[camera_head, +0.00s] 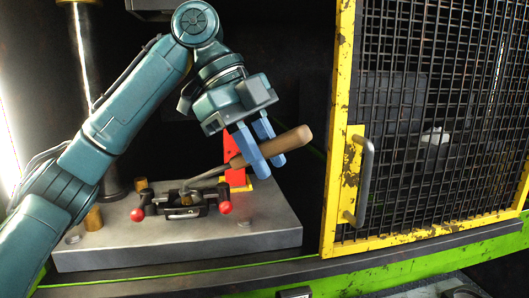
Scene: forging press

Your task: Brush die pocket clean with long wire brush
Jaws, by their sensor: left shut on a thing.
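My left gripper (265,160) comes in from the upper left and is shut on the wooden handle (293,140) of the long wire brush. The handle tilts up to the right. The brush's thin metal shaft (207,176) runs down to the left, and its end reaches the die (184,204) on the grey press bed. The die has a dark body with red knobs at its sides. The inside of the pocket and the bristles are too small to make out. My right gripper is not in view.
The grey bed plate (250,232) bears the die, a brass-coloured cylinder (93,218) and a red upright block (231,155). A column (86,60) stands behind my arm. A yellow-framed mesh guard (343,110) with a handle (366,180) closes off the right side.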

